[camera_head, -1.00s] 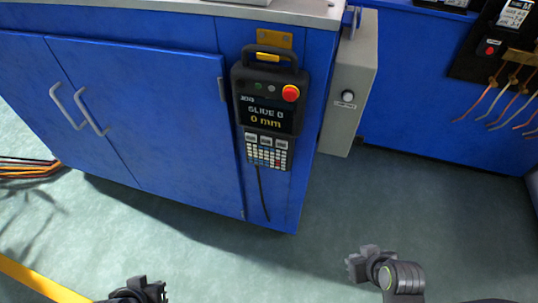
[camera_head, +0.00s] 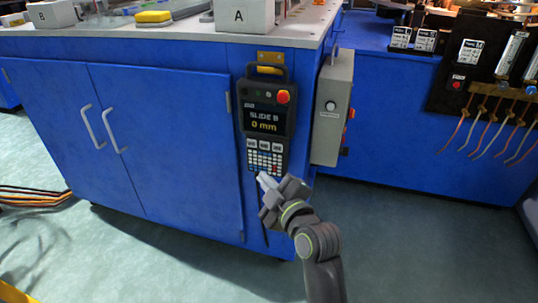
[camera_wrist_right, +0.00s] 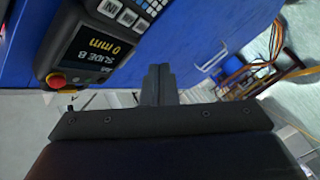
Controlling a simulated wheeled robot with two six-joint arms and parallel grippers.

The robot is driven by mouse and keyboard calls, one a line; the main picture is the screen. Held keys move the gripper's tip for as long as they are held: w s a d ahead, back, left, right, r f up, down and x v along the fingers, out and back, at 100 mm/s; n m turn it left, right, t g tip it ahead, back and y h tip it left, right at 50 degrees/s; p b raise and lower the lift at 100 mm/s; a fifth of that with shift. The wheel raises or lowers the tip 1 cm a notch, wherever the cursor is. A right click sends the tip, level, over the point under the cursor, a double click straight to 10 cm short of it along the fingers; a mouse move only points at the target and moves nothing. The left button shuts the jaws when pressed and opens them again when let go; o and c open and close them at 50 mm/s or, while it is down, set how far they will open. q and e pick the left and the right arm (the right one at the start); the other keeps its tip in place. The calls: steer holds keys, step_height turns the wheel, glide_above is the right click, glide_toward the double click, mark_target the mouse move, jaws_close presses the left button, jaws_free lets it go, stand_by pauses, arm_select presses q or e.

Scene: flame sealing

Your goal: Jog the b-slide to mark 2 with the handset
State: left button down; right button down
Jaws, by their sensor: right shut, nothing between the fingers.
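The handset (camera_head: 270,120) hangs upright from a yellow bracket on the end of the blue cabinet. Its screen (camera_head: 265,120) reads "SLIDE B" and "0 mm". It has a red knob (camera_head: 283,97) at the top right and a keypad (camera_head: 265,160) below. My right gripper (camera_head: 264,180) is shut and empty, its tips just below the keypad; whether they touch the handset I cannot tell. In the right wrist view, the shut fingers (camera_wrist_right: 158,84) point at the blue cabinet, and the handset (camera_wrist_right: 95,45) is at upper left, partly cut off. My left gripper is out of view.
The blue cabinet (camera_head: 170,150) has two doors with handles. A grey box (camera_head: 332,108) with a button sits right of the handset. A white block marked A (camera_head: 243,16) stands on the worktop. Hoses (camera_head: 490,125) hang at the far right.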

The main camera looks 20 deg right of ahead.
mark_target(278, 147)
steer(key=shift+w+d, duration=0.15)
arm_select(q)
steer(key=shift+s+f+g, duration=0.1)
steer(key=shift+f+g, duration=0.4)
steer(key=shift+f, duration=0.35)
arm_select(e)
steer(key=shift+w+d, duration=0.8)
steer(key=shift+w, duration=0.35)
steer(key=shift+w+d, duration=0.8)
steer(key=shift+w, duration=0.4)
steer(key=shift+w+d, duration=0.8)
steer(key=shift+w, duration=0.35)
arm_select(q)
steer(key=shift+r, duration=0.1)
arm_select(e)
steer(key=shift+w, duration=0.1)
steer(key=shift+w+d+p, duration=0.15)
steer(key=shift+p, duration=0.15)
steer(key=shift+w+d, duration=0.1)
